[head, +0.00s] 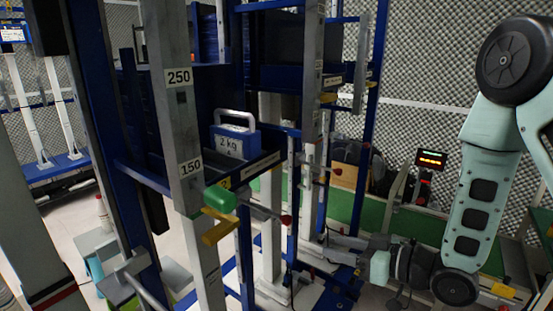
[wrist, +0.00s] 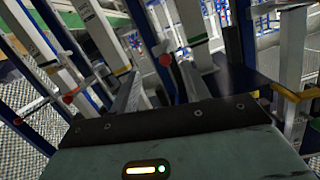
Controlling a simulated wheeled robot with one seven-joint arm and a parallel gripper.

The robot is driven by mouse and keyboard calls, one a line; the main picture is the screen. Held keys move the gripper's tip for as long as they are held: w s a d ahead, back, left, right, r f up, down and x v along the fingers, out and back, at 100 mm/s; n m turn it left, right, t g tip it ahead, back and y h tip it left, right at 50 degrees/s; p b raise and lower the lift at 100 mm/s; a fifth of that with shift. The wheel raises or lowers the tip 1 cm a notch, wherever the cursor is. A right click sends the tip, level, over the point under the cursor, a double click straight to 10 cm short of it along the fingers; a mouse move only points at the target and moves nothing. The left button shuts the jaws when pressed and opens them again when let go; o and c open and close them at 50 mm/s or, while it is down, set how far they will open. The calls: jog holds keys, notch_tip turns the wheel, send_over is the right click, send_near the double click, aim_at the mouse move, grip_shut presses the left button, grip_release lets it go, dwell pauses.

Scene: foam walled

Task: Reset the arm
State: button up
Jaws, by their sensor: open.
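My arm shows at the right of the head view, bent down to a pale teal hand. My gripper (head: 342,250) points left, toward the lower part of the blue and grey frames. In the wrist view my gripper (wrist: 158,78) shows two grey fingers spread apart ahead of the dark-edged palm. Nothing is between them. The fingertips are small and partly lost against the metalwork in the head view, so I cannot tell how close they are to the posts.
A blue 2 kg weight (head: 235,142) with a pale handle sits on a blue shelf. A grey post (head: 180,120) marked 250 and 150 carries a green knob (head: 221,198). A red-lit display (head: 431,159) stands near my arm. Frames crowd the left; grey foam walls (head: 430,60) lie behind.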

jog(key=s+r+g+h, duration=0.2)
jog(key=s+g+h, duration=0.1)
jog(key=s, duration=0.5)
jog(key=s+a+r+g+h, duration=0.1)
jog(key=s+r+g+h, duration=0.1)
jog(key=s, duration=0.6)
jog(key=s+a+r+g+h, duration=0.1)
jog(key=s+r+g+h, duration=0.1)
jog(key=s+g+h, duration=0.3)
jog(key=s+h, duration=0.1)
jog(key=s, duration=0.2)
jog(key=shift+s+h, duration=0.3)
